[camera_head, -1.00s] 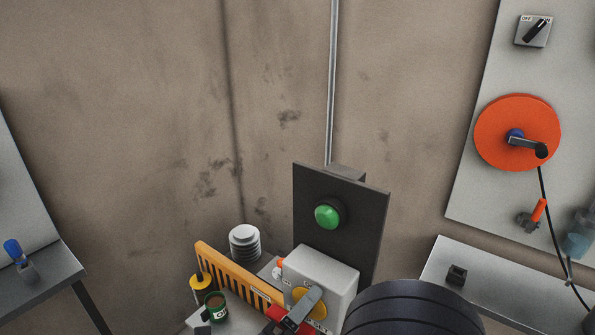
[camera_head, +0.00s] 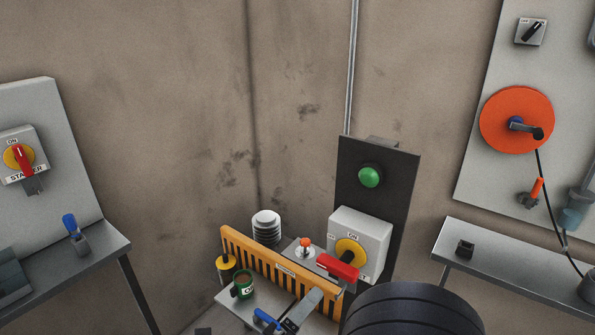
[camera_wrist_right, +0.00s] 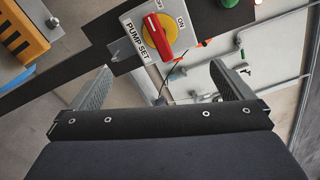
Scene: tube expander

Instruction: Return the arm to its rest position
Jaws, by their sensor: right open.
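The right gripper (camera_wrist_right: 160,88) is open in the right wrist view, with nothing between its two grey ridged fingers. A rotary switch box marked "PUMP SET" (camera_wrist_right: 129,45), with a red handle (camera_wrist_right: 158,36) on a yellow disc, lies beyond the fingertips, apart from them. In the head view the white switch box (camera_head: 372,228) stands at lower centre with its red handle (camera_head: 337,267). A grey finger-like part (camera_head: 303,309), seemingly of my right gripper, shows below left of it; the rest is hidden by my dark arm link. My left gripper is not seen.
A dark panel with a green button (camera_head: 370,177) rises behind. Side tables stand left (camera_head: 95,258) and right (camera_head: 500,262). A wall panel (camera_head: 487,180) carries an orange wheel (camera_head: 516,120).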

